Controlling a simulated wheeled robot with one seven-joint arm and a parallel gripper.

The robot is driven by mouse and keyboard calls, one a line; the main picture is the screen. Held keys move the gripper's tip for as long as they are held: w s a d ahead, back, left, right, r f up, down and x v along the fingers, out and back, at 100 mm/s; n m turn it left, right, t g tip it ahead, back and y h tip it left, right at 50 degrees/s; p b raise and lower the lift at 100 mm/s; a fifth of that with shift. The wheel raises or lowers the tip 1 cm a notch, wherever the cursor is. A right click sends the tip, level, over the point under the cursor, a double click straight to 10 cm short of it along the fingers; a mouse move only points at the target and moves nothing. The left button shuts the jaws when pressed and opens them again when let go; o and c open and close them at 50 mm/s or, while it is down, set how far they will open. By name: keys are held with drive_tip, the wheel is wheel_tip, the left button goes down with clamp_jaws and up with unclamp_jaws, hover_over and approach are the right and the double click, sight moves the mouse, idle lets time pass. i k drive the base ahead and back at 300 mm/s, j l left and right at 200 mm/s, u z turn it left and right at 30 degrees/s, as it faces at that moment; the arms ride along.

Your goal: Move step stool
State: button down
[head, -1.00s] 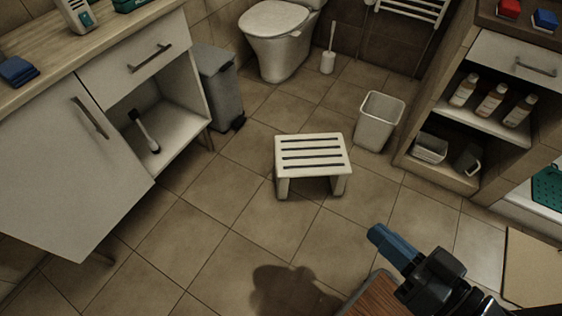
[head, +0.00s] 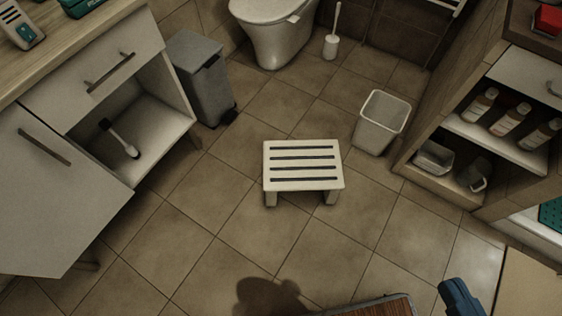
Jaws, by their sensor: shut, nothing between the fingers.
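The white step stool (head: 303,184) stands upright on the tiled floor in the middle of the head view. Its slatted top faces up and its short legs show at the front. My gripper (head: 458,297) shows as a blue end at the bottom right edge, partly cut off by the frame. It is shut and empty, well to the right of and nearer than the stool, and apart from it.
A white waste bin (head: 381,122) stands to the right behind the stool. A grey pedal bin (head: 204,80), an open cabinet (head: 145,160), a toilet (head: 272,35) and a toilet brush (head: 331,45) stand around. Shelves (head: 500,140) line the right. Floor in front of the stool is clear.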

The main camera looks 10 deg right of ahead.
sight(290, 165)
drive_tip(key=i+j+z, duration=0.2)
drive_tip(key=j, duration=0.25)
drive_tip(key=i+j+z, duration=0.25)
drive_tip(key=j, duration=0.2)
drive_tip(key=j+z, duration=0.2)
drive_tip(key=j, duration=0.3)
drive_tip(key=i+j+z, duration=0.2)
drive_tip(key=j, duration=1.2)
drive_tip(key=i+j, duration=0.15)
drive_tip(key=j, duration=0.7)
drive_tip(key=z, duration=0.05)
